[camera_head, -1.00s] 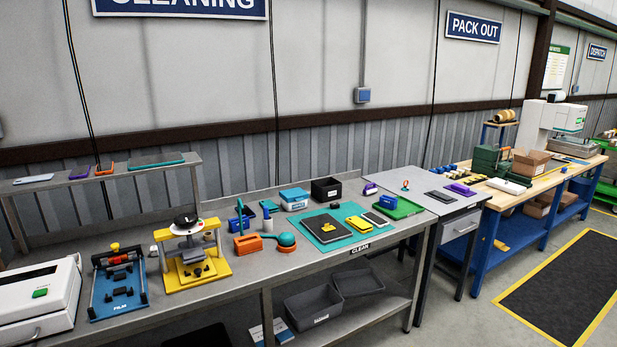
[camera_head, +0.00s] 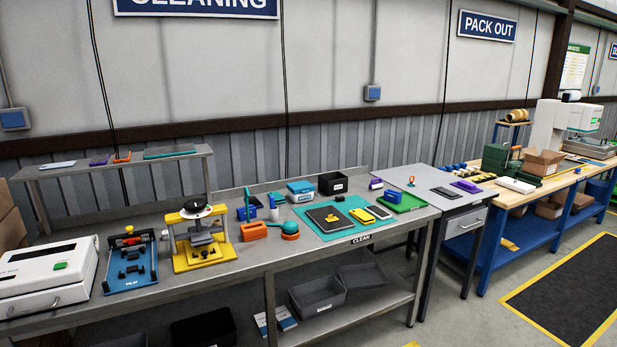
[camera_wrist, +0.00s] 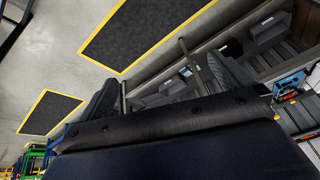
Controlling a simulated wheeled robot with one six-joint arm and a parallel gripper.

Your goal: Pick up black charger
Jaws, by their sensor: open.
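I cannot pick out a black charger with certainty. A small black block (camera_head: 339,198) sits at the back edge of the teal mat (camera_head: 334,235) on the grey bench in the head view; it is too small to identify. My gripper (camera_wrist: 163,70) shows only in the wrist view, its two dark fingers spread apart with nothing between them. It is away from the bench-top items, with floor and the bench's lower shelf beyond it.
The grey bench (camera_head: 235,274) carries a yellow press (camera_head: 201,254), a blue film fixture (camera_head: 130,265), a white machine (camera_head: 45,278), a black bin (camera_head: 333,184) and a green tray (camera_head: 405,203). A grey table (camera_head: 425,183) adjoins it. Open floor (camera_head: 455,322) lies at the lower right.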

